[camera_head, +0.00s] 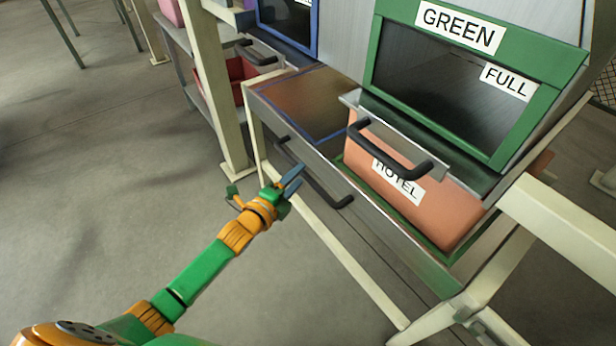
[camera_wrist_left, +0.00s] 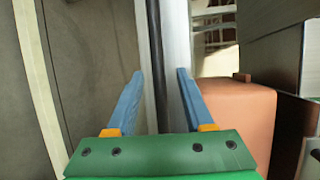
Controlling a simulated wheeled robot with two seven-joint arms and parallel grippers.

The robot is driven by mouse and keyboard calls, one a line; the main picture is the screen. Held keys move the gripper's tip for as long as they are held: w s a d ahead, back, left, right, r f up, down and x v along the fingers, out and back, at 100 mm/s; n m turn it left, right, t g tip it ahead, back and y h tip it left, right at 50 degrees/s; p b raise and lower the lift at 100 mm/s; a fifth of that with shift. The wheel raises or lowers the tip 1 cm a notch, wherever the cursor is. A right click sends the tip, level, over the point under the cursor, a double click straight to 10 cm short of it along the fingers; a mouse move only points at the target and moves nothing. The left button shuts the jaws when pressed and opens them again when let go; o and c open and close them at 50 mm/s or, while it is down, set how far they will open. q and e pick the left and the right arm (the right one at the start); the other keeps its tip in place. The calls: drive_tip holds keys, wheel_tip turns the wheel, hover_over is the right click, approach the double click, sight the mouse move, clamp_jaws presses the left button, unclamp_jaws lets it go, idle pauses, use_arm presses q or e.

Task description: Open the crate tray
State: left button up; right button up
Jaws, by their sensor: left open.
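The crate tray (camera_head: 374,218) is a grey metal tray with a long black handle (camera_head: 315,178) along its front. A salmon crate (camera_head: 432,207) labelled HOTEL sits in its right part, on a green-edged floor. It also shows at the right in the left wrist view (camera_wrist_left: 240,115). My left gripper (camera_head: 293,178) is open at the tray's front, beside the handle. In the left wrist view, the black handle bar (camera_wrist_left: 156,60) runs between my left gripper's blue fingers (camera_wrist_left: 160,76), with gaps visible on both sides. My right gripper is not in view.
A green-framed opening (camera_head: 460,80) labelled GREEN and FULL stands above the crate. Another black handle (camera_head: 390,150) on a metal panel is above the tray's handle. Cream frame legs (camera_head: 345,270) stand below the tray. The grey floor (camera_head: 110,180) at left is clear.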

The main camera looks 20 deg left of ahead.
sight(303, 173)
use_arm(q)
drive_tip(key=x, duration=0.2)
drive_tip(key=shift+w+d+f+b, duration=0.1)
drive_tip(key=shift+w+f+b, duration=0.15)
drive_tip(key=shift+b, duration=0.15)
drive_tip(key=shift+w+d, duration=0.1)
drive_tip(key=shift+w, duration=0.2)
drive_tip(key=shift+r, duration=0.1)
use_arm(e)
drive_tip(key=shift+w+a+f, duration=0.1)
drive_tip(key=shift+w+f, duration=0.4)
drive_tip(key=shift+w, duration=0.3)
use_arm(q)
clamp_jaws()
